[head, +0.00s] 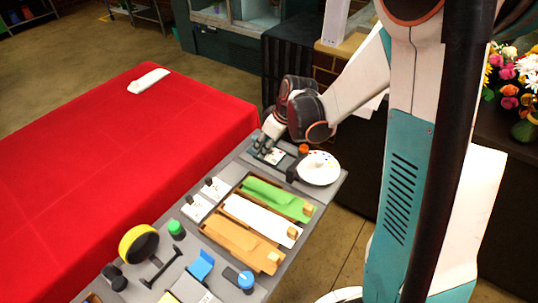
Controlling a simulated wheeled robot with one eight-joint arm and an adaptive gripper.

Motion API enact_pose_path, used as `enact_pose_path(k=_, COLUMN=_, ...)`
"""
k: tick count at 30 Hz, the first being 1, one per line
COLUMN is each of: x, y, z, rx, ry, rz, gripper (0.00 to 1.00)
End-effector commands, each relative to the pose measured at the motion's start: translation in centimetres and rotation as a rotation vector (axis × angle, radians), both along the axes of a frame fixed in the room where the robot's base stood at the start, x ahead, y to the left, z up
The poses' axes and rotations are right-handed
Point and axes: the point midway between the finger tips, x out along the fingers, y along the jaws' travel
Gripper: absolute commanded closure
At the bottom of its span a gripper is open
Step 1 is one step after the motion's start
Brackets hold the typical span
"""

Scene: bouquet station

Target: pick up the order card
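My gripper (259,145) is low over the far end of the grey table, pointing down. Just below and beside its fingers is a small dark-edged piece with a white face (273,156), which may be the order card; I cannot read it. The fingers are small and dark here. I cannot tell whether they are open, or whether they touch this piece. Two other white card-like pieces, one (215,188) and another (196,208), lie nearer on the table's left side with small things on them.
Beside the gripper are a white round plate (320,174) with coloured spots and an orange cap (303,149). Green, white and orange-brown bundles lie in wooden trays (209,237). A yellow disc (138,244) and small tools crowd the near end. A red-covered table (110,165) adjoins left.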

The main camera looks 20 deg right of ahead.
Motion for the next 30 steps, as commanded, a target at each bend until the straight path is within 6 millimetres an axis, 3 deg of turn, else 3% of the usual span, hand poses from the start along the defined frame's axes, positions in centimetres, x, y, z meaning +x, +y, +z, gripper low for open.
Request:
enact_pose_path(k=5, x=0.0, y=0.0, z=0.1, rx=0.000, ry=0.000, rz=0.000, gripper=0.64)
enact_pose_path(k=10, x=0.0, y=0.0, z=0.1, rx=0.000, ry=0.000, rz=0.000, gripper=0.98)
enact_pose_path(k=23, x=0.0, y=0.0, z=0.4, rx=0.000, ry=0.000, rz=0.000, gripper=0.98)
enact_pose_path(k=30, x=-0.1, y=0.0, z=2.9, rx=0.000, ry=0.000, rz=0.000, gripper=0.98)
